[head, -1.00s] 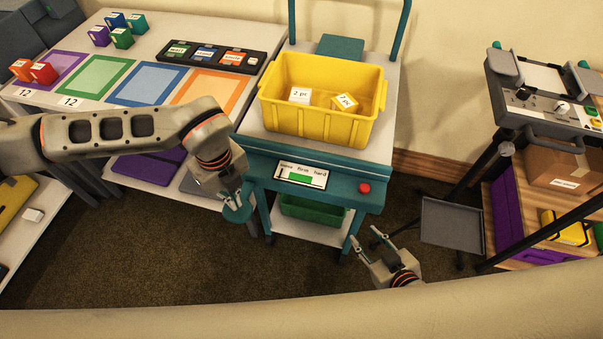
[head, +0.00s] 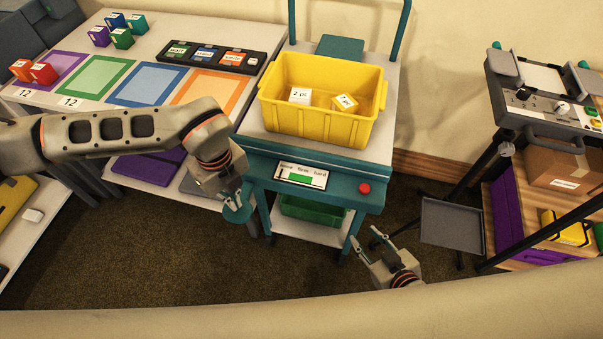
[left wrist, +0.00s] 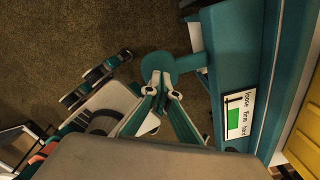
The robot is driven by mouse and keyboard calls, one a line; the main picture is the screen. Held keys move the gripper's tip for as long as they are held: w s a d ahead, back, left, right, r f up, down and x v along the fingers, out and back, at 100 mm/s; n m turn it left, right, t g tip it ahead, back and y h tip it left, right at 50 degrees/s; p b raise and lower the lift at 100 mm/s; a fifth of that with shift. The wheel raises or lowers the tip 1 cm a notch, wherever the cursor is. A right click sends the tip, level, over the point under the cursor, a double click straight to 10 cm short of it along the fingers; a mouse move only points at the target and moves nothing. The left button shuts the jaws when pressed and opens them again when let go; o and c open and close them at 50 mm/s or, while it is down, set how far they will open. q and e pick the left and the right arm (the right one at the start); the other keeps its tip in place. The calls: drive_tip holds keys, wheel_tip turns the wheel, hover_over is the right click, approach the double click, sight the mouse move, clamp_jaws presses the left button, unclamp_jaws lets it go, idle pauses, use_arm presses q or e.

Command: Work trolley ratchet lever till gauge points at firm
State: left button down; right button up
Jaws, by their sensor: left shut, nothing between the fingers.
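The teal trolley (head: 340,195) stands at centre. Its gauge (head: 301,176) reads loose, firm, hard, with a green band in the middle; the dark pointer appears at the loose end. The gauge also shows in the left wrist view (left wrist: 240,117). The ratchet lever's round teal end (head: 236,214) sticks out at the trolley's left front; it also shows in the left wrist view (left wrist: 158,63). My left gripper (head: 237,199) is shut and empty, its tips at the lever end; contact is unclear. My right gripper (head: 364,239) is open and empty, right of the trolley's front.
A yellow bin (head: 312,125) with two labelled blocks sits on the trolley. A red button (head: 364,188) is on its front. A table (head: 160,45) with coloured squares stands left. A grey tray stand (head: 452,223) and a workbench (head: 545,110) stand right.

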sight(238, 212)
use_arm(q)
drive_tip(key=shift+f, duration=0.15)
drive_tip(key=shift+f+b, duration=1.6)
drive_tip(key=shift+f, duration=1.25)
drive_tip(key=shift+r+p, duration=1.85)
drive_tip(key=shift+r, duration=0.85)
drive_tip(key=shift+r+p, duration=1.2)
drive_tip(key=shift+r, duration=0.75)
